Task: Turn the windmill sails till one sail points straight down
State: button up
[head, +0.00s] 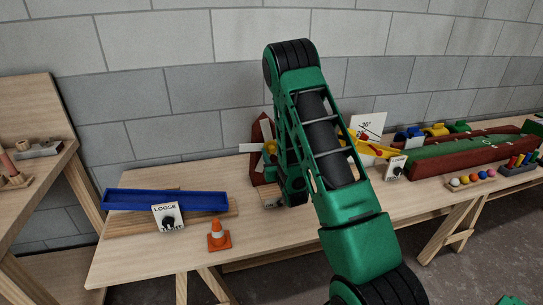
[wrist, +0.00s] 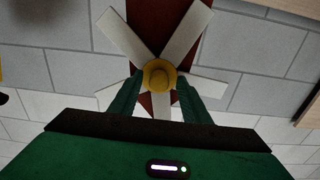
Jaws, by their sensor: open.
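The windmill has a dark red tower (head: 258,172), partly hidden behind my arm in the head view, with pale sails (head: 249,148) on its front. In the wrist view the yellow hub (wrist: 160,75) sits at the centre of white sails. One sail (wrist: 124,37) points up-left, one (wrist: 186,33) up-right, one (wrist: 222,115) down-right and one low to the left. A pale strip below the hub, between my fingers, looks like a further sail. My gripper (wrist: 159,88) is open, with its green fingers either side just below the hub. Contact cannot be told.
A blue trough (head: 165,200), a LOOSE/TIGHT dial card (head: 167,215) and an orange cone (head: 218,236) stand left on the bench. A block wall is behind.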

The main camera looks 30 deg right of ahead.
grip_shut()
jog(key=shift+a+n, duration=0.15)
jog(key=shift+n, duration=2.25)
grip_release()
jog(key=shift+s, duration=0.15)
jog(key=v, duration=1)
jog(key=shift+s, duration=0.2)
